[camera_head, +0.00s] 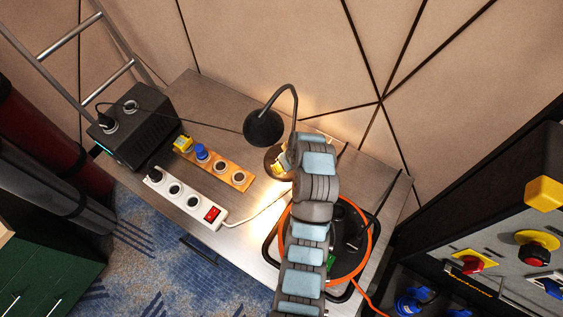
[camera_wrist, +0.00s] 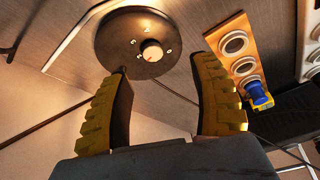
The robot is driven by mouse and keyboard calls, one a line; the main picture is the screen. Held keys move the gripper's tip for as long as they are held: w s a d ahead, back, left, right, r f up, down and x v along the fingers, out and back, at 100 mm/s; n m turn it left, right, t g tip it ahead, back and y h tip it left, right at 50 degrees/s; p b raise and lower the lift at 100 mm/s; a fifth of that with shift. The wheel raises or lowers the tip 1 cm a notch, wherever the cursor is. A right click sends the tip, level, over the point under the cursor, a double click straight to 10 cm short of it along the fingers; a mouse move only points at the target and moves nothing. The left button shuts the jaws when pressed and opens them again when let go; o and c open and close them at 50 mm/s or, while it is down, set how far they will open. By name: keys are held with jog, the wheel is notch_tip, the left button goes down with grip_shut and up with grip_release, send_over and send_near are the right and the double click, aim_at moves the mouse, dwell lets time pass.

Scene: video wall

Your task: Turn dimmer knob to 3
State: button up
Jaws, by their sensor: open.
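The dimmer knob (camera_wrist: 151,50) is a small pale round knob on a dark round disc (camera_wrist: 117,46), with small marks around it, in the wrist view. The marks are too small to read. My gripper (camera_wrist: 163,68) is open, its two yellow ridged fingers apart below the disc in the picture, with nothing between them. The knob lies beyond the gap between the fingertips, and no contact shows. In the head view my arm covers most of the disc; a yellow finger (camera_head: 280,166) shows beside the desk lamp (camera_head: 264,128), and the knob is hidden.
A white power strip (camera_head: 185,197) and an orange socket strip (camera_head: 230,173) with yellow and blue plugs lie on the grey table (camera_head: 250,240). A black box (camera_head: 140,130) stands at the left, an orange cable reel (camera_head: 368,240) at the right. A control panel (camera_head: 500,250) stands far right.

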jog(key=w+d+r+n+y, duration=0.1)
jog(key=d+r+n, duration=0.3)
jog(key=r, duration=0.2)
jog(key=b+x, duration=0.2)
jog(key=x, duration=0.3)
jog(key=b+x, duration=0.2)
jog(key=x, duration=0.4)
jog(key=b+x, duration=0.2)
jog(key=x, duration=0.4)
jog(key=shift+s+a+f+b, duration=0.1)
jog(key=shift+a+f+b, duration=0.05)
jog(key=shift+a+b, duration=0.2)
grip_shut()
jog(key=shift+g, duration=0.3)
